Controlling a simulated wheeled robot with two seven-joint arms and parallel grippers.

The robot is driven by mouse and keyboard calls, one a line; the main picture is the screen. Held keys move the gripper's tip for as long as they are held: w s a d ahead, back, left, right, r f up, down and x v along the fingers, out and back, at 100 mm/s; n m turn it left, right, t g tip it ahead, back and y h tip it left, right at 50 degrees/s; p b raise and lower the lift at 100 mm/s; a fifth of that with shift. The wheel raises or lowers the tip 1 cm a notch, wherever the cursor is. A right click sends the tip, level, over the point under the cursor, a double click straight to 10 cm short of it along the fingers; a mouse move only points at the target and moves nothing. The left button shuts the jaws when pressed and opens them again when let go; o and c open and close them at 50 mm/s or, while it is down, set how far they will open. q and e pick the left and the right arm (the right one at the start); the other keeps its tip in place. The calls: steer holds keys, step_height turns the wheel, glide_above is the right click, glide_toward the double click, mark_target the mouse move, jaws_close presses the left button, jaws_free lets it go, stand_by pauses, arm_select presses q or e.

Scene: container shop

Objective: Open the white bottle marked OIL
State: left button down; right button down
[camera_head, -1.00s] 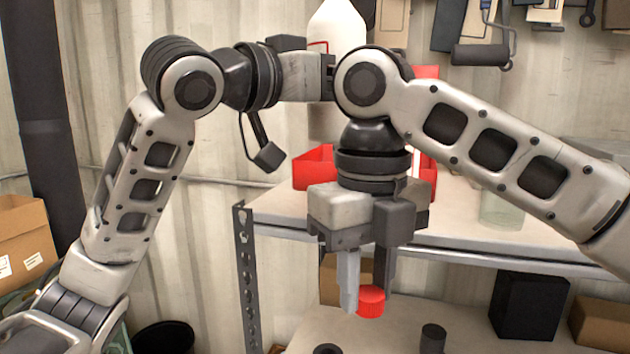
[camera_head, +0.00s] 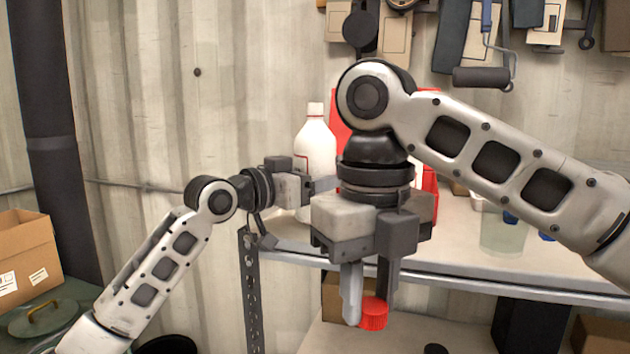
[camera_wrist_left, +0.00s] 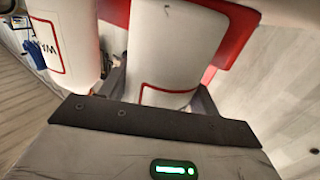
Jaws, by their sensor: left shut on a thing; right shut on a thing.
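A white bottle (camera_head: 315,150) with a bare white neck is upright at the left end of the shelf top. My left gripper (camera_head: 322,186) is shut on its body. The bottle (camera_wrist_left: 165,55) also fills the middle of the left wrist view, between the fingers, with a red-outlined label edge; its word cannot be read. Whether its base touches the shelf is unclear. My right gripper (camera_head: 368,300) points down in front of the shelf's front edge and is shut on a red cap (camera_head: 374,314). My right wrist hides part of the shelf behind it.
The shelf top (camera_head: 455,236) has a red container (camera_head: 341,108) behind the bottle and a clear vessel (camera_head: 503,232) to the right. Another white labelled bottle (camera_wrist_left: 65,38) stands close by in the left wrist view. Tools, including a roller (camera_head: 480,77), hang on the wall.

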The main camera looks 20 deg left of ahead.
arm_select(q)
steer(key=shift+f, duration=0.45)
steer(key=shift+f, duration=0.25)
steer(key=shift+c, duration=1.8)
jaws_free()
